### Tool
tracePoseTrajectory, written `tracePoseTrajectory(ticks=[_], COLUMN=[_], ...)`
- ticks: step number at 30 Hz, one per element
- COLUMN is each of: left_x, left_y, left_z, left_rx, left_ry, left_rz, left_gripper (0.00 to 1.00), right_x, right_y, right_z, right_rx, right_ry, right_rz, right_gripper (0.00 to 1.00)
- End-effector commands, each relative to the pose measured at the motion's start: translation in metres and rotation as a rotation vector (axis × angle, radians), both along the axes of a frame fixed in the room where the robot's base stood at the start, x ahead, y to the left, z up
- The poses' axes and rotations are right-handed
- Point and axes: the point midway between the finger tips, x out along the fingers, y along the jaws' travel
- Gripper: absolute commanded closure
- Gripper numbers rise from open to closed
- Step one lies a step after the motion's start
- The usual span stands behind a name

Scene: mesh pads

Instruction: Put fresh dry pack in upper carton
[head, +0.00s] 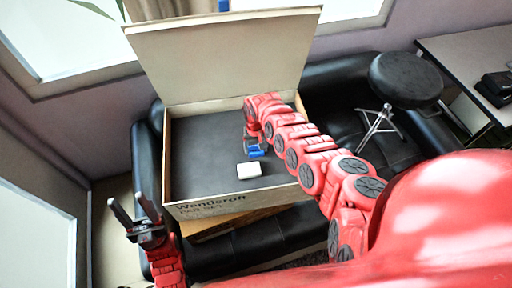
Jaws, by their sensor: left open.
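An open carton (182,208) with dark lettering on its front and its lid raised sits in the middle. Its dark inner floor is mostly bare. A small white pack (249,171) lies flat on that floor near the front. My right arm reaches into the carton from the right. My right gripper (252,146) is just behind the white pack, over or at a small blue item (255,153); its fingers are mostly hidden by the wrist, so I cannot tell if it holds the blue item. My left gripper (126,202) is open and empty, outside the carton at left.
The carton rests on a wooden surface (215,228) over a black sofa (270,237). A round black stool (405,80) and a table (470,50) stand at the right. The carton's raised lid (225,58) stands at the back.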

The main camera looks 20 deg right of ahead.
Motion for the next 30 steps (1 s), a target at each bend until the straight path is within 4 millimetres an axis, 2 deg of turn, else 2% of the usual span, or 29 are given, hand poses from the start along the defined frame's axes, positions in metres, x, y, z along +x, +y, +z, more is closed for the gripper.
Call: tracePoseTrajectory(ticks=[1,3,10,14,19,30], left_x=[0.000,0.000,0.000,0.000,0.000,0.000], left_y=[0.000,0.000,0.000,0.000,0.000,0.000], left_z=[0.000,0.000,0.001,0.006,0.020,0.015], left_rx=[0.000,0.000,0.000,0.000,0.000,0.000], left_ry=[0.000,0.000,0.000,0.000,0.000,0.000], left_rz=[0.000,0.000,0.000,0.000,0.000,0.000], left_gripper=[0.50,0.50,0.50,0.50,0.50,0.50], right_x=[0.000,0.000,0.000,0.000,0.001,0.002], right_y=[0.000,0.000,0.000,0.000,-0.001,0.000], right_z=[0.000,0.000,0.001,0.010,0.041,0.108], right_rx=[0.000,0.000,0.000,0.001,0.002,0.001], right_ry=[0.000,0.000,0.000,-0.001,-0.004,-0.006], right_rz=[0.000,0.000,0.000,0.000,-0.004,0.000], right_gripper=[0.11,0.00,0.00,0.00,0.00,0.00])
